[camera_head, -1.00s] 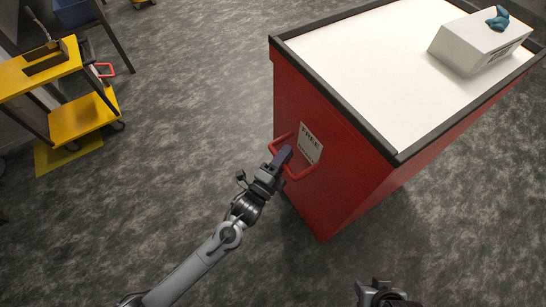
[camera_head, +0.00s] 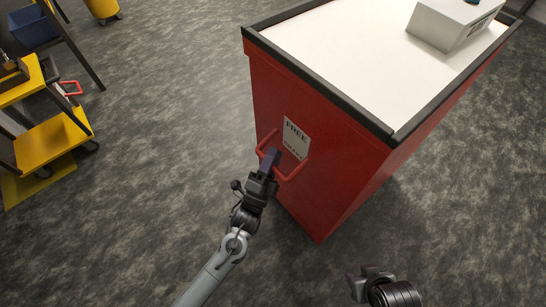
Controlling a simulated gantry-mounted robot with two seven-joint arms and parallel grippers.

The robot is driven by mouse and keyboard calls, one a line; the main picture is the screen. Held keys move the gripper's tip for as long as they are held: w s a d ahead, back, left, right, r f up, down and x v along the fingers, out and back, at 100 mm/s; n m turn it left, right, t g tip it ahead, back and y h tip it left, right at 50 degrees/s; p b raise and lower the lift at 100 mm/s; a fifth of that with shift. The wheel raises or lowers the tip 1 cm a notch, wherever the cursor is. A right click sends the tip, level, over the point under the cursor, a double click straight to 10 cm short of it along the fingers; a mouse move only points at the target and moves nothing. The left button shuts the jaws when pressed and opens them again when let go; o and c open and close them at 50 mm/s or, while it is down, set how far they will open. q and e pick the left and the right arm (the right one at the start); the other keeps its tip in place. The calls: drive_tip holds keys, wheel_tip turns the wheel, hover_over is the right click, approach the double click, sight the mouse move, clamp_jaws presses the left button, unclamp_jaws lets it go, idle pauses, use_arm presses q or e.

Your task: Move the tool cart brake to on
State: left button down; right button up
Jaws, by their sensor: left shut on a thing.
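The red tool cart (camera_head: 335,180) with a white top stands right of centre. A red bar handle (camera_head: 292,175) sticks out from its near end. Beside the handle is a white label (camera_head: 296,138) whose top word reads FREE; the lower text is too small to read surely. My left gripper (camera_head: 270,158) is shut on the handle near its middle, hiding part of the bar. My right gripper (camera_head: 366,280) is at the bottom, right of centre, apart from the cart; its jaw opening cannot be made out. No separate brake lever can be made out.
A white box (camera_head: 440,25) sits on the cart top. A yellow cart (camera_head: 50,140) with wheels stands at the left, with a red handle (camera_head: 70,88) of its own. A blue bin (camera_head: 32,27) is at upper left. The grey floor between the carts is clear.

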use_arm(q)
drive_tip(key=shift+f, duration=0.1)
drive_tip(key=c, duration=1.1)
unclamp_jaws()
drive_tip(key=shift+o, duration=0.2)
drive_tip(key=shift+s, duration=0.1)
drive_tip(key=shift+s+a, duration=0.2)
drive_tip(key=shift+s, duration=0.05)
drive_tip(key=p+v, duration=0.3)
drive_tip(key=v, duration=0.7)
drive_tip(key=shift+d+p, duration=0.1)
drive_tip(key=shift+p, duration=0.2)
